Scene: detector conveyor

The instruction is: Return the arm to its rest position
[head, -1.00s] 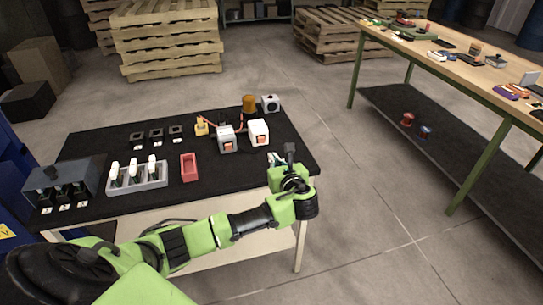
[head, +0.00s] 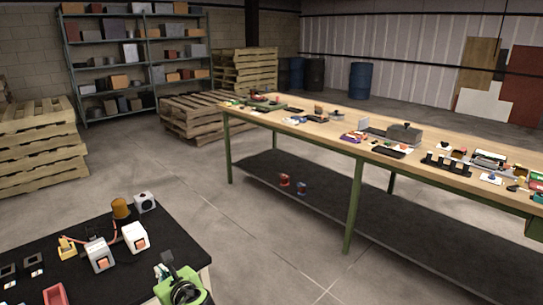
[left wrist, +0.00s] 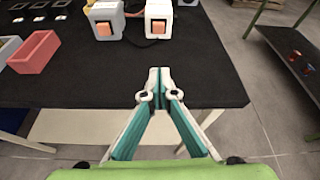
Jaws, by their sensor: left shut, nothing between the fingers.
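My left arm is green and shows at the bottom of the head view, with its gripper (head: 166,265) near the front right corner of the black table (head: 203,248). In the left wrist view the gripper (left wrist: 158,76) has its white and teal fingers together at the tips, with nothing between them. It points toward the black table (left wrist: 200,75). Two white boxes with orange buttons stand beyond the fingertips, apart from them: the left box (left wrist: 104,14) and the right box (left wrist: 158,12). My right gripper is in neither view.
A red bin (left wrist: 35,52) stands on the black table's left part. A long wooden workbench (head: 330,128) with scattered items is at the right. Open floor (head: 235,240) lies between the tables.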

